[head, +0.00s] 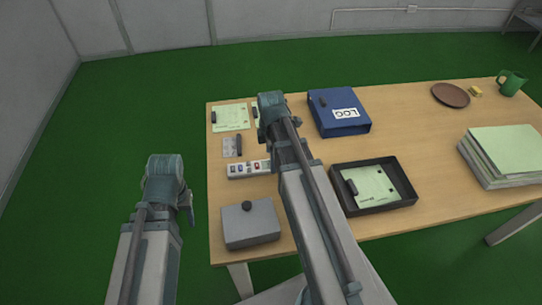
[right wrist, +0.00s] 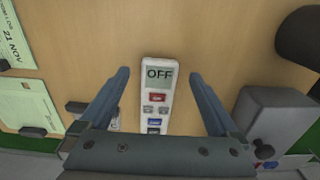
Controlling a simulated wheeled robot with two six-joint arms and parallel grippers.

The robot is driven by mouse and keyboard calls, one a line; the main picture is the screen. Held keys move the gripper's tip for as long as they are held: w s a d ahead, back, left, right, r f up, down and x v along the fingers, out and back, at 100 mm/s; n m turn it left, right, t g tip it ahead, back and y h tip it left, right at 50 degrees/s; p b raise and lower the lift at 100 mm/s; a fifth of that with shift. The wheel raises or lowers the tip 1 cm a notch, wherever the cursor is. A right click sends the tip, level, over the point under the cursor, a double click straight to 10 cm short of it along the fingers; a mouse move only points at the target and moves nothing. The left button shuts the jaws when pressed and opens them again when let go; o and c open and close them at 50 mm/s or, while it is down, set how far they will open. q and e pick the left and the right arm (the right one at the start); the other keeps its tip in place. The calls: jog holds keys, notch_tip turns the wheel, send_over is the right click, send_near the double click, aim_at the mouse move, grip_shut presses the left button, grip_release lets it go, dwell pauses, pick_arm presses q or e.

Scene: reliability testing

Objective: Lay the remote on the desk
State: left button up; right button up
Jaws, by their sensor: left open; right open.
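The remote (head: 247,168) is white with coloured buttons and lies on the desk (head: 420,125) near its left edge. In the right wrist view the remote (right wrist: 156,95) has a small screen reading OFF. My right gripper (right wrist: 159,73) is open above the remote, with one finger on each side of it and a gap to each. In the head view my right arm hides that gripper's fingertips. My left gripper (head: 187,207) is off the desk's left side, over the green floor, open and empty.
A grey box with a black knob (head: 250,225) stands close in front of the remote. Papers (head: 231,117), a blue LOG binder (head: 325,120), a black tray (head: 378,208), a paper stack (head: 500,155), a brown plate (head: 450,94) and a green mug (head: 512,84) also occupy the desk.

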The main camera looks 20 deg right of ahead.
notch_tip(320, 180, up, 9)
jog(key=p, duration=0.8)
jog(key=s+a+m, duration=0.5)
jog(key=a, duration=0.5)
jog(key=s+a+m+h, duration=0.1)
jog(key=s+a+m, duration=0.5)
jog(key=a, duration=0.4)
jog(key=shift+r, duration=0.15)
jog(key=shift+s, duration=0.15)
